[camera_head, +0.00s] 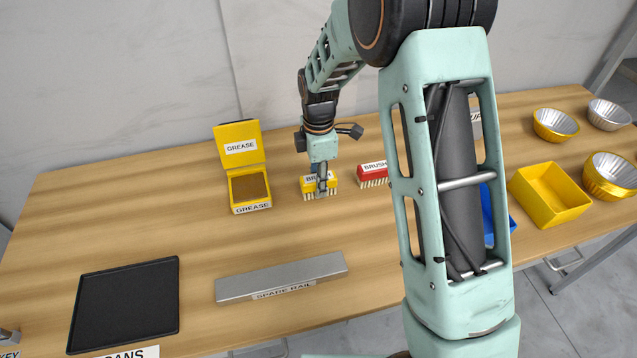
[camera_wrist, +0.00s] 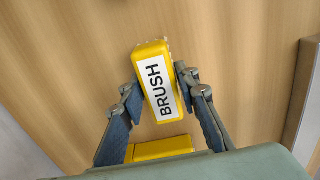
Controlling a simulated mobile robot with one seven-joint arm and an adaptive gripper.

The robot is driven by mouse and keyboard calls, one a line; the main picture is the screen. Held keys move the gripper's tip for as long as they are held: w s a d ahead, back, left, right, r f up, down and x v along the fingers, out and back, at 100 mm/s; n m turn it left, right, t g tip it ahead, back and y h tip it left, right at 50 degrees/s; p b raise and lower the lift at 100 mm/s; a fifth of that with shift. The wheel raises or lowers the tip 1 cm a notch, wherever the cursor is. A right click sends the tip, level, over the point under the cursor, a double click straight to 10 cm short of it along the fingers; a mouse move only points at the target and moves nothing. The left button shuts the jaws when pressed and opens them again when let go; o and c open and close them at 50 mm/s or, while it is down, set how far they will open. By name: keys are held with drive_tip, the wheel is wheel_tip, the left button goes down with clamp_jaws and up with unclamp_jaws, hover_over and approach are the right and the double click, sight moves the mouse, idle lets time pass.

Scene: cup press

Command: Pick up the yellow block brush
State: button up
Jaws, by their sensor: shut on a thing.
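The yellow block brush (camera_head: 334,184) has a white BRUSH label and pale bristles pointing down. It is on or just above the wooden table, right of the yellow grease box; I cannot tell if it touches the wood. My gripper (camera_head: 321,188) points down over it and is shut on it, hiding part of its label. In the wrist view the brush (camera_wrist: 158,82) sits between the two fingers of my gripper (camera_wrist: 158,90), slightly tilted, with its label facing the camera.
The open yellow grease box (camera_head: 251,188) stands left of the brush. A red brush (camera_head: 373,170) stands to the right. A grey spare rail (camera_head: 280,278) and a black tray (camera_head: 125,303) lie nearer. A yellow bin (camera_head: 550,193) and metal bowls (camera_head: 556,124) stand right.

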drive_tip(key=shift+w+r, duration=0.1)
drive_tip(key=shift+r, duration=0.4)
wheel_tip(320, 180, up, 2)
drive_tip(key=shift+r, duration=0.2)
drive_tip(key=s+a+r, duration=0.1)
drive_tip(key=s+r, duration=0.3)
drive_tip(key=s, duration=0.3)
drive_tip(key=s+a+r+b, duration=0.1)
drive_tip(key=s+a+r, duration=0.1)
drive_tip(key=s+r, duration=0.3)
drive_tip(key=shift+s+a+r, duration=0.2)
drive_tip(key=shift+s+r, duration=0.1)
drive_tip(key=shift+s, duration=0.6)
drive_tip(key=o, duration=0.4)
drive_tip(key=shift+c, duration=1.2)
